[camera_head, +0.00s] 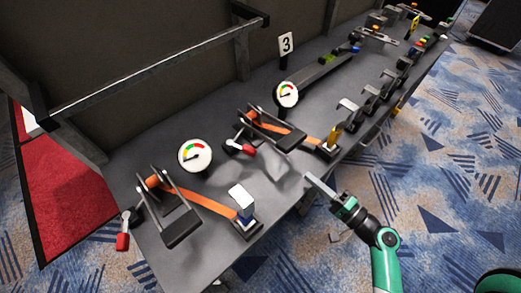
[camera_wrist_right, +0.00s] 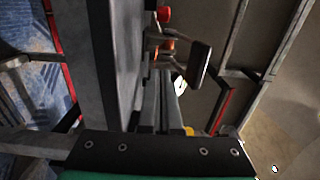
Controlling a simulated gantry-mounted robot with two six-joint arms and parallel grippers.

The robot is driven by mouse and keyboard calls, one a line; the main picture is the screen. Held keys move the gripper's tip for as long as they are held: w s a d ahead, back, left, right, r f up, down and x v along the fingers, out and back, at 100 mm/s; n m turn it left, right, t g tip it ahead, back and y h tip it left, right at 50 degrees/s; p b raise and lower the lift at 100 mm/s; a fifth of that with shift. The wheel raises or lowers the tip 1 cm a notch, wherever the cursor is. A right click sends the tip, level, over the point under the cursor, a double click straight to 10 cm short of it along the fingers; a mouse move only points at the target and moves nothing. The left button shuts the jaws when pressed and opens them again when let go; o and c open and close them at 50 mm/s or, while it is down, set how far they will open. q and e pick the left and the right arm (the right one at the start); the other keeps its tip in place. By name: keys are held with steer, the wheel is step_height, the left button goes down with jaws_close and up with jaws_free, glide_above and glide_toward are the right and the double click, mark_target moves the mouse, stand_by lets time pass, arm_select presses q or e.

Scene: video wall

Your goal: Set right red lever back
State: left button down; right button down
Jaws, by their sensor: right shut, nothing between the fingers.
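The right red lever (camera_head: 240,148) has a red grip and lies low beside the middle clamp-like frame (camera_head: 270,130) on the grey table. A second red lever (camera_head: 122,241) hangs over the table's left end, by the near frame (camera_head: 170,207). My right gripper (camera_head: 310,179) is shut and empty at the table's front edge, to the right of and apart from both levers. Its closed fingers show in the right wrist view (camera_wrist_right: 159,85), with small red parts beyond them; I cannot tell which parts these are. My left gripper is not in view.
Two round gauges (camera_head: 194,155) (camera_head: 287,94) stand behind the orange straps. A white-topped blue block (camera_head: 242,202) and a yellow piece (camera_head: 334,136) stand near the front edge. Several latches line the table farther right. A metal rail (camera_head: 160,70) runs behind.

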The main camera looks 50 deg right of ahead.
mark_target(241, 147)
steer(key=w, duration=0.6)
steer(key=w+d+b, duration=0.1)
steer(key=w, duration=1.2)
steer(key=shift+w+d, duration=0.25)
steer(key=shift+d, duration=0.15)
steer(key=a, duration=0.1)
steer(key=s+a, duration=0.1)
steer(key=a, duration=0.1)
steer(key=shift+s+a+p, duration=0.15)
steer(key=shift+a+p, duration=0.15)
steer(key=shift+p, duration=0.1)
steer(key=shift+a, duration=0.2)
steer(key=shift+d, duration=0.1)
